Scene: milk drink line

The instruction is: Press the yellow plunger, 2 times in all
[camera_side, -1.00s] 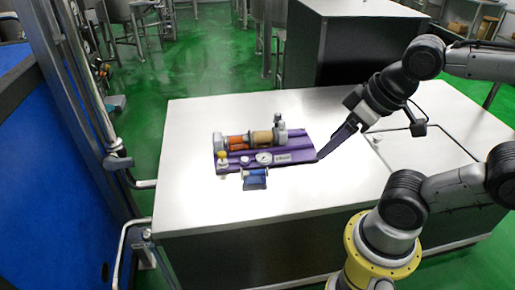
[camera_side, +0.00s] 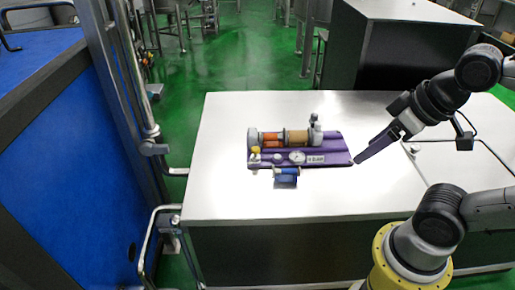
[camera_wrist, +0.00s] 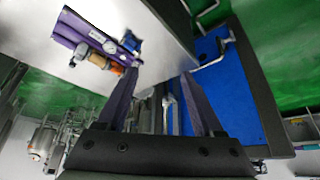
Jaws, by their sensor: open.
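The yellow plunger (camera_side: 255,150) stands at the left end of a purple board (camera_side: 335,156) on the steel table, in the side view. It looks small and upright. I cannot pick it out clearly in the wrist view. My gripper (camera_side: 358,161) is at the board's right end in the side view, fingers slanting down to the left, apart from the plunger. I cannot tell how high it is above the table. In the wrist view my gripper (camera_wrist: 159,75) has its fingers spread with nothing between them, and the purple board (camera_wrist: 72,24) shows at the upper left.
On the board are a round gauge (camera_side: 297,157), an orange cylinder (camera_side: 272,139), a tan cylinder (camera_side: 296,138) and a grey knob post (camera_side: 315,128). A blue part (camera_side: 286,176) lies at its front edge. The table (camera_side: 240,205) is clear around it.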

